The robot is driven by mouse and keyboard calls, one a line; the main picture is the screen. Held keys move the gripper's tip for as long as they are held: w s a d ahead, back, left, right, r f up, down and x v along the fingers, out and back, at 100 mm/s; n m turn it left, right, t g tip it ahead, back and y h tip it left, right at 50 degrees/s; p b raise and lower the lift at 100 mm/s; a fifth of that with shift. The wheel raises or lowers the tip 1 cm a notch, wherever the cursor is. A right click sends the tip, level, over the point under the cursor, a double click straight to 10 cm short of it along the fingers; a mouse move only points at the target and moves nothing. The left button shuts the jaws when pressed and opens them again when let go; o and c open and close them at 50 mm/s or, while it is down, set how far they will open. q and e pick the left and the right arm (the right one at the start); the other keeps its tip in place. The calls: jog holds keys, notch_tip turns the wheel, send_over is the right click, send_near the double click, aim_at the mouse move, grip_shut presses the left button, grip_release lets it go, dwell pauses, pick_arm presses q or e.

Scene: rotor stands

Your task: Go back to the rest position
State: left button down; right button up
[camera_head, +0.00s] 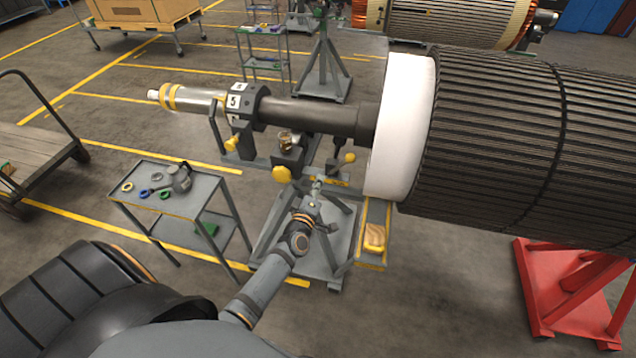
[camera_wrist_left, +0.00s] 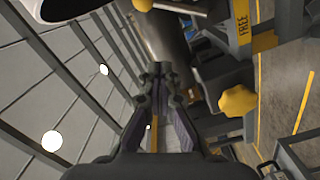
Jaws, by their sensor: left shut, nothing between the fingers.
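My left gripper (camera_head: 317,184) is at the end of my grey arm, which reaches up from the bottom of the head view. It is in front of the rotor stand (camera_head: 318,240), below the dark rotor shaft (camera_head: 310,115). In the left wrist view the fingers of my left gripper (camera_wrist_left: 158,72) meet at the tips, with nothing between them. The shaft (camera_wrist_left: 160,35) shows beyond the fingertips there. Whether the gripper touches the stand cannot be told. My right gripper does not show.
The large ribbed rotor (camera_head: 520,140) with a white ring (camera_head: 402,125) fills the right side. A red stand (camera_head: 570,295) is below it. A grey tool cart (camera_head: 205,190) with rings and a tool stands left of my arm. A flat trolley (camera_head: 40,150) is at far left.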

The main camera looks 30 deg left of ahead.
pick_arm(q)
jog(key=s+d+f+m+g+h+b, duration=0.1)
jog(key=s+f+m+g, duration=0.2)
jog(key=s+f, duration=0.55)
jog(key=s+f+m+g+h+b, duration=0.1)
jog(key=s+f+m+g, duration=0.25)
jog(key=f, duration=1.05)
jog(key=s+d+f+m+g+h+b, duration=0.1)
jog(key=s+f+m+g+b, duration=0.15)
jog(key=s+f, duration=0.6)
jog(key=s+a+f+m+g, duration=0.1)
jog(key=s+f+m+g, duration=0.1)
jog(key=s+f, duration=0.3)
jog(key=s+f+m+g+b, duration=0.1)
jog(key=s+f, duration=0.5)
jog(key=s, duration=0.6)
jog(key=s+a+f+m+g, duration=0.1)
jog(key=s+f+m+g, duration=0.2)
jog(key=s+f, duration=0.3)
jog(key=s+g, duration=0.1)
jog(key=s, duration=0.2)
jog(key=shift+s+a+f+m+y, duration=0.25)
jog(key=shift+s+a+m+y, duration=0.05)
jog(key=shift+a+m+y, duration=0.1)
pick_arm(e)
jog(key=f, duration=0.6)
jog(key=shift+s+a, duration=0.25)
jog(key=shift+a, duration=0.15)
